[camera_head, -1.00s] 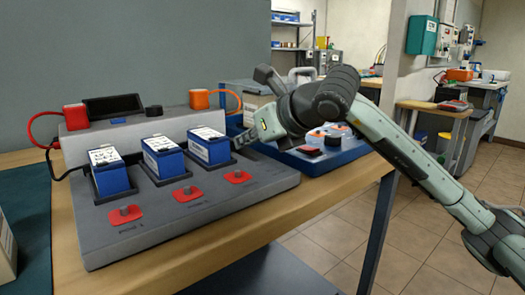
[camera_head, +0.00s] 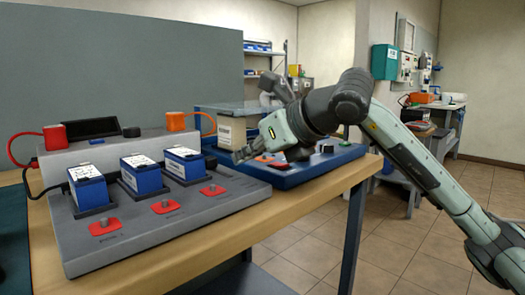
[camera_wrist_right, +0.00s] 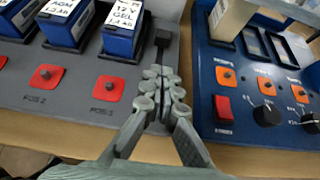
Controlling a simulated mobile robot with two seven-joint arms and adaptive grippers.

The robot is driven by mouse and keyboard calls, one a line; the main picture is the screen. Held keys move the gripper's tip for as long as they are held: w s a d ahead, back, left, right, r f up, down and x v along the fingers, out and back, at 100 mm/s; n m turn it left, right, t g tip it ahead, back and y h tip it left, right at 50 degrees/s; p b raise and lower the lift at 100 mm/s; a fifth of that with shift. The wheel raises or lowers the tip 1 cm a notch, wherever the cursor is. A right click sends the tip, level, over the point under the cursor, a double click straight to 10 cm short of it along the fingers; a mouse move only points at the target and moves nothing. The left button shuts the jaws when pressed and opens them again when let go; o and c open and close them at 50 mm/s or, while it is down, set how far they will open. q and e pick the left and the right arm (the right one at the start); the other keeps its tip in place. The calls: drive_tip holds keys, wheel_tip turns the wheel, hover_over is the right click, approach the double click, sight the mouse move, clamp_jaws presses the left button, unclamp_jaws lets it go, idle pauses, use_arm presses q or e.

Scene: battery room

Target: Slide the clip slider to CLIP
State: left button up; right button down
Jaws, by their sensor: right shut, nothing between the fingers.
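A grey battery station (camera_head: 150,230) stands on the wooden bench with three blue batteries in it. In the right wrist view a small dark knob with a short stem (camera_wrist_right: 163,38) sits on the station's right edge, beside the rightmost battery (camera_wrist_right: 122,32). It may be the clip slider; I can read no CLIP marking. My right gripper (camera_head: 240,156) is shut and empty near the station's right edge, right of that battery. In the right wrist view its closed fingers (camera_wrist_right: 163,76) lie over the station's edge, close below the knob; I cannot tell whether they touch it. My left gripper is not in view.
A blue panel (camera_head: 310,172) with orange pads, black knobs and a red switch stands right of the station, with a narrow gap between. Red pads (camera_head: 165,206) line the station's front. A red plug and an orange plug (camera_head: 176,121) with cables stand at its back.

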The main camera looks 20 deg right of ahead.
drive_tip(key=v, duration=0.5)
drive_tip(key=shift+s+r, duration=0.1)
drive_tip(key=shift+d, duration=0.1)
idle(0.3)
